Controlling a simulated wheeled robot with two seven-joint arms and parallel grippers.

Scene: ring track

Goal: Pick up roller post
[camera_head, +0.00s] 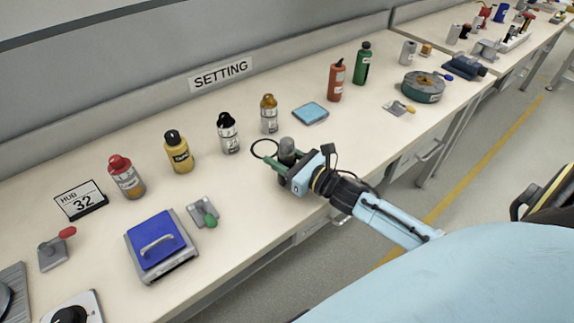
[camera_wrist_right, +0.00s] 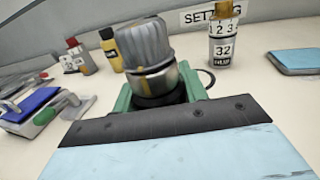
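The roller post, a dark grey ribbed knob on a metallic neck, stands near the front edge of the bench in the head view (camera_head: 287,148). In the right wrist view it rises large and slightly tilted just beyond the gripper (camera_wrist_right: 144,45). My right gripper (camera_head: 284,164) has its green fingers low on either side of the post, close to it; they also show in the wrist view (camera_wrist_right: 158,97). Whether they press on it is not clear. The lower part of the post is partly hidden by the gripper. My left gripper is not in view.
A dark ring (camera_head: 264,149) lies beside the post. Bottles stand behind, including an amber-capped one (camera_head: 269,115) and a black-capped one (camera_head: 228,134). A blue pad (camera_head: 311,113) lies behind right, a blue-topped device (camera_head: 157,242) at left.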

